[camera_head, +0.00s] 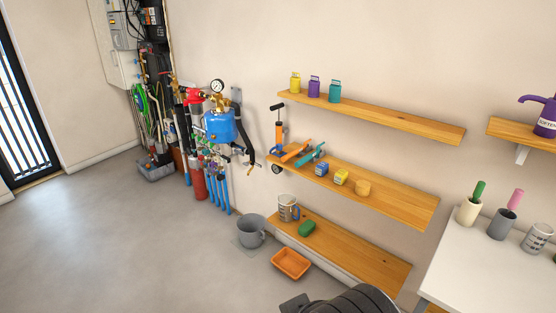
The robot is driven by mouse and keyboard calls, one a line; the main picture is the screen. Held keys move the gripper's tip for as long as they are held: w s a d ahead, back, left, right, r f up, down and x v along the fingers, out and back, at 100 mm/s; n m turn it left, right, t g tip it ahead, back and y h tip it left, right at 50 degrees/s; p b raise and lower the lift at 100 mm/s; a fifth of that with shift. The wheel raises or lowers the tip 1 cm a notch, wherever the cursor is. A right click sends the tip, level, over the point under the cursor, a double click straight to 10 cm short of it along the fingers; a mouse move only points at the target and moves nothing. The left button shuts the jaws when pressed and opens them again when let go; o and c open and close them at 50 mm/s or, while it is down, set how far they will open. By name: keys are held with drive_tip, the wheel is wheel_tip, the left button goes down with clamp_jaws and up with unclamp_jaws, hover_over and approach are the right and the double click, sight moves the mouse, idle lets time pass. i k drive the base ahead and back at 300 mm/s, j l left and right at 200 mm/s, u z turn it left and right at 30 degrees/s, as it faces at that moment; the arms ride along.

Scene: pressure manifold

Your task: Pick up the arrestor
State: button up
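I cannot tell for sure which item is the arrestor. A manifold on the back wall carries a blue tank (220,126) with a round pressure gauge (217,86) above it. Red and brass fittings sit at its left, and a dark hose hangs at its right. Small yellow (295,84), purple (314,87) and teal (335,91) canisters stand in a row at the left end of the top shelf (400,119). My gripper's fingers are not visible. A dark, ribbed rounded part at the bottom edge appears to be mine.
The middle shelf (400,203) holds an orange pump (279,134) and small coloured items. The bottom shelf (370,266) holds a mug (287,207) and a green item. A grey bucket (251,231) and orange tray (291,263) are on the floor. A white table (480,265) stands right. Floor at left is clear.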

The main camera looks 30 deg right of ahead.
sight(322, 168)
drive_tip(key=i+u, duration=0.1)
drive_tip(key=i, duration=0.5)
drive_tip(key=i+l+u, duration=0.15)
drive_tip(key=i, duration=0.45)
drive_tip(key=i+l, duration=0.2)
drive_tip(key=l, duration=0.15)
drive_tip(key=i+l+u, duration=0.1)
drive_tip(key=l, duration=0.25)
drive_tip(key=i, duration=0.1)
